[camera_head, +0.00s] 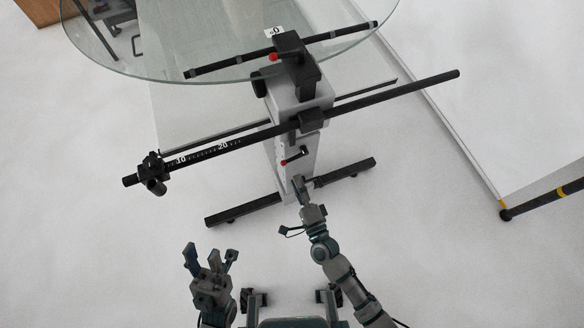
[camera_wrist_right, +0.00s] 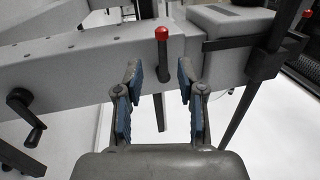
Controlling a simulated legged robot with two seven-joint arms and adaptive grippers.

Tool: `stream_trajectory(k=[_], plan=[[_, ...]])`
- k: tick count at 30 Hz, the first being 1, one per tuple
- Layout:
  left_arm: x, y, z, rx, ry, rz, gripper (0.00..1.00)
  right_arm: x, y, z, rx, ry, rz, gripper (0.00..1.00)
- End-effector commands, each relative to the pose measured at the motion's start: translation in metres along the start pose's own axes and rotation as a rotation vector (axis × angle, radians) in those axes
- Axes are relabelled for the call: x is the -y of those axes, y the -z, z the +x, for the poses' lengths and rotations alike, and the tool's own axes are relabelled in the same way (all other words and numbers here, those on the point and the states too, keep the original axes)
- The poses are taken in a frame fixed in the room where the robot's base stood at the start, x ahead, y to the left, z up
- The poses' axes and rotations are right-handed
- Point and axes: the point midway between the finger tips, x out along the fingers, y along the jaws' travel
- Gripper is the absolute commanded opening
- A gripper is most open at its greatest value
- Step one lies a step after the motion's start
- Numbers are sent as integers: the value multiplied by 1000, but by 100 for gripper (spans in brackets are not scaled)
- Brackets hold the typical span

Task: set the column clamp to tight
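The grey column (camera_head: 285,140) of the turntable stand carries a short black lever with a red ball tip (camera_head: 284,162), below the long black bar. In the right wrist view a red-tipped black lever (camera_wrist_right: 162,50) stands against the grey column (camera_wrist_right: 75,75), just beyond and between my fingertips. My right gripper (camera_wrist_right: 160,85) is open around empty space, with no visible contact with the lever. In the head view my right gripper (camera_head: 300,186) is at the lower column, partly hidden by its own wrist. My left gripper (camera_head: 210,258) is open and empty, lower left of the stand.
The long bar (camera_head: 230,143) with a scale crosses the column. A glass disc (camera_head: 220,40) sits above, near another red-tipped knob (camera_head: 273,57). A black crank (camera_wrist_right: 25,118) is at left in the wrist view. The stand's feet (camera_head: 243,207) spread below; white floor around is clear.

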Motion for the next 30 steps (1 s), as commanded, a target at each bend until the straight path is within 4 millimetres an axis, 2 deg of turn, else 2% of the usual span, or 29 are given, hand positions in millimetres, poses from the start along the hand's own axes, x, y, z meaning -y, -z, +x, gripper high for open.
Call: stream_trajectory(k=[3, 9, 30], plan=[[0, 0, 0, 0, -1, 0, 39, -1, 0, -26, 1, -3, -1, 39], [0, 0, 0, 0, -1, 0, 39, -1, 0, -49, 1, -2, 0, 39], [0, -1, 0, 0, 0, 0, 39, 2, 1, -54, -6, 9, -13, 39]])
